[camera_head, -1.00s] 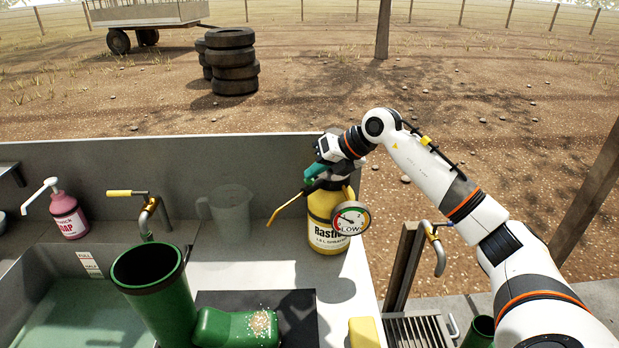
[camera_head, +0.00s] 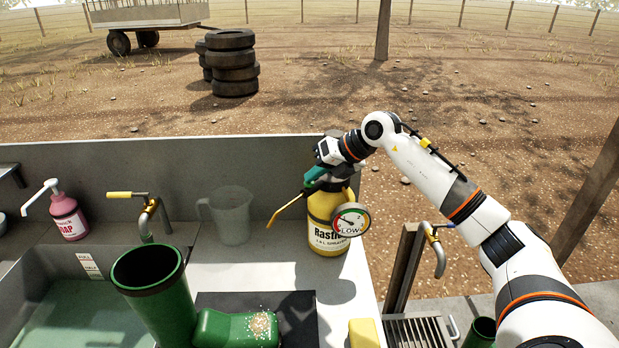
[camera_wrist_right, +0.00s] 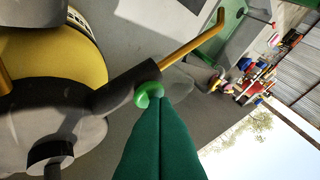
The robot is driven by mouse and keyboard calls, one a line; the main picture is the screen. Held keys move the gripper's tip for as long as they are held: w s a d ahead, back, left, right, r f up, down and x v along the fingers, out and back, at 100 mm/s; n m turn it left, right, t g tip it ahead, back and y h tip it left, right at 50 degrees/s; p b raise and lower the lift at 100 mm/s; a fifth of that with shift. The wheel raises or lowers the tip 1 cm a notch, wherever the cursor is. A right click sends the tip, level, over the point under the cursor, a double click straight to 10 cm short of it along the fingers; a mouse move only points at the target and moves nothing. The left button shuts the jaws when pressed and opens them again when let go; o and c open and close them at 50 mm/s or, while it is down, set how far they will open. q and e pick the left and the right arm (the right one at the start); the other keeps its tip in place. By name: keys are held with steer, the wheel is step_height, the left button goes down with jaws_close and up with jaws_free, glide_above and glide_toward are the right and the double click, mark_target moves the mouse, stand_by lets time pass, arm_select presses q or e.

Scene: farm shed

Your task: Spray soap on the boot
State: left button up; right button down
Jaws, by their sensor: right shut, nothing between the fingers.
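The green boot (camera_head: 165,295) stands upright at the front, its foot pointing right, with pale speckled dirt on the toe. The yellow sprayer (camera_head: 322,205) stands on the counter behind it to the right. Its brass wand (camera_head: 285,208) points left and down, and its gauge (camera_head: 350,219) reads LOW. My right gripper (camera_head: 315,173) is shut and empty at the sprayer's top. In the wrist view, the green fingertips (camera_wrist_right: 154,103) meet beside a bright green button (camera_wrist_right: 148,94) on the sprayer's dark head; whether they touch is unclear. My left gripper is not in view.
A pink soap bottle (camera_head: 68,214) stands far left by the water-filled sink (camera_head: 75,315). A clear jug (camera_head: 232,214) stands left of the sprayer. A yellow sponge-like block (camera_head: 363,333) lies at the counter's front right. A dark mat (camera_head: 302,312) lies beneath the boot.

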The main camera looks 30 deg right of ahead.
steer(key=shift+f, duration=0.1)
step_height(320, 180, up, 6)
steer(key=p, duration=0.4)
steer(key=shift+p, duration=0.35)
stand_by(0.6)
